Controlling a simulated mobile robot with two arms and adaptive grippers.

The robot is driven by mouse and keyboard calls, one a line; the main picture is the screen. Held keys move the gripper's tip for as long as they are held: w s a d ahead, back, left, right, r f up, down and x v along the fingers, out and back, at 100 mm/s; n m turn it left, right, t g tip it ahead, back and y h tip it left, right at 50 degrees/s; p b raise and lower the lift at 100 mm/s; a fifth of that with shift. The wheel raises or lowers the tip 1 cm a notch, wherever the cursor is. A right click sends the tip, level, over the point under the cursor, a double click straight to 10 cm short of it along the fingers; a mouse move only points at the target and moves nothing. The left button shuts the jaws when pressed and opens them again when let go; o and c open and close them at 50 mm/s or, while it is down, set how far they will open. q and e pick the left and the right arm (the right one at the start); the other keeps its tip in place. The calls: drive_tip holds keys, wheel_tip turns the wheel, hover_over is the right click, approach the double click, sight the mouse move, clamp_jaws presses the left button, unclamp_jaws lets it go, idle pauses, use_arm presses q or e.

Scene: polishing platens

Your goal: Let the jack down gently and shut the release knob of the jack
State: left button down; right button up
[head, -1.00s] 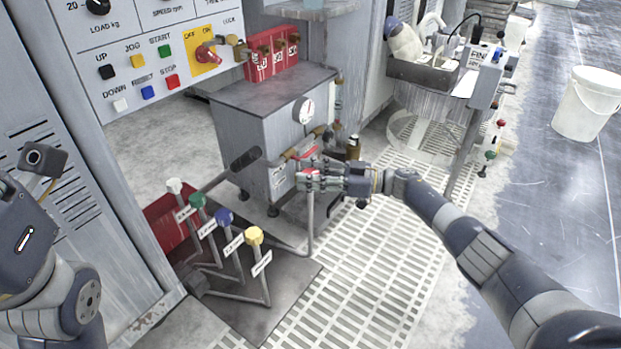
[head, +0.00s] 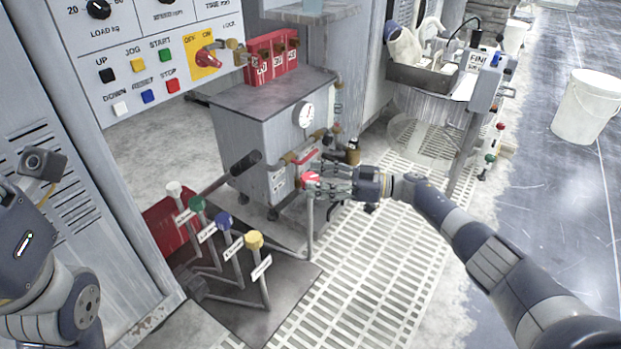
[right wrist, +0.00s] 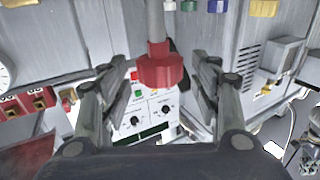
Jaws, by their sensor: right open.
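A red knob (head: 310,179) tops an upright grey stem rising from the floor in front of the grey cabinet. It also shows in the right wrist view (right wrist: 160,72), between the spread fingers. My right gripper (head: 322,180) is open, just right of the red knob; whether a finger touches it I cannot tell. A red body (head: 170,222), which looks like the jack, sits low at the left. A bar with a black grip (head: 245,163) slants up from it. The jack's load and height cannot be made out. My left gripper is out of view.
Labelled levers with white, green, blue and yellow (head: 254,240) knobs stand left of the red knob. The grey cabinet (head: 240,125) with a gauge (head: 304,115) is close behind. A floor grating (head: 360,270) lies clear in front. A white bucket (head: 585,105) stands at right.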

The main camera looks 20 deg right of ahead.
drive_tip(key=v, duration=0.9)
drive_tip(key=shift+d, duration=0.4)
drive_tip(key=shift+s, duration=0.15)
